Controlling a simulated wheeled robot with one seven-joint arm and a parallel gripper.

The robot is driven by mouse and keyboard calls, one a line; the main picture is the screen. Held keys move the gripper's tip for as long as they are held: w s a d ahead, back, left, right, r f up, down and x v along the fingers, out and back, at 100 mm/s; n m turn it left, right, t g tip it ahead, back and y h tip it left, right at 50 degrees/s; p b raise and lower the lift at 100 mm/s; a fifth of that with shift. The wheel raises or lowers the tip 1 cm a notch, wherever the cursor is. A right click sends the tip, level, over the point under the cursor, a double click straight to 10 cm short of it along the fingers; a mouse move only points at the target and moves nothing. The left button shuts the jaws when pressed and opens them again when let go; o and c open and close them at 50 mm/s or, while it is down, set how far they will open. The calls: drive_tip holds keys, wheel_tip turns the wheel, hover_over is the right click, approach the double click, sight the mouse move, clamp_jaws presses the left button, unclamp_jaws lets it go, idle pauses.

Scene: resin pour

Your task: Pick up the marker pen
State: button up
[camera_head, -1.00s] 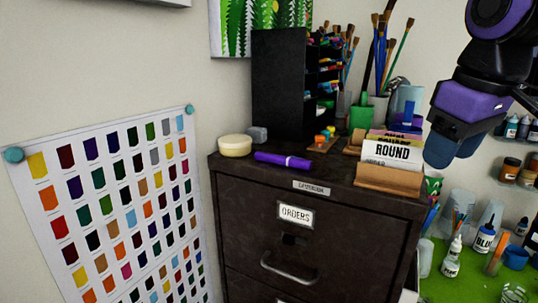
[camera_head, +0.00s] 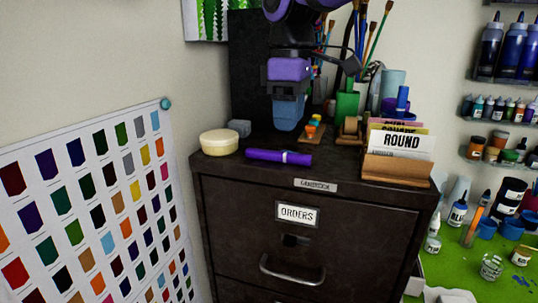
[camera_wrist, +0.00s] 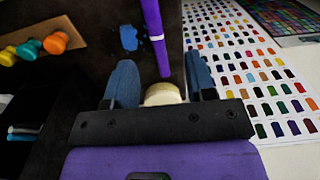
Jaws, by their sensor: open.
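The marker pen (camera_head: 278,157) is purple with a pale band and lies on its side on top of the dark filing cabinet (camera_head: 240,178), near its front edge. My gripper (camera_head: 287,118) is above the cabinet top, over and slightly behind the pen, with its blue fingers pointing down. In the wrist view the pen (camera_wrist: 153,30) runs from the top edge down to the gap between the open fingers (camera_wrist: 163,80). The gripper is open, holds nothing, and appears apart from the pen.
A cream round tub (camera_head: 220,141) and a grey block (camera_head: 240,127) sit left of the pen. A card holder (camera_head: 396,171), a green cup (camera_head: 347,105) and small coloured pegs (camera_head: 314,128) stand right and behind. A black rack (camera_head: 249,80) rises behind my gripper.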

sight(286, 153)
drive_tip(key=shift+w+a+f, duration=0.1)
drive_tip(key=shift+w+f, duration=0.1)
drive_tip(key=shift+f, duration=1.65)
drive_tip(key=shift+w+a+f, duration=0.1)
drive_tip(key=shift+w+f, duration=0.05)
drive_tip(key=shift+f, duration=1.65)
clamp_jaws()
drive_tip(key=shift+r, duration=0.2)
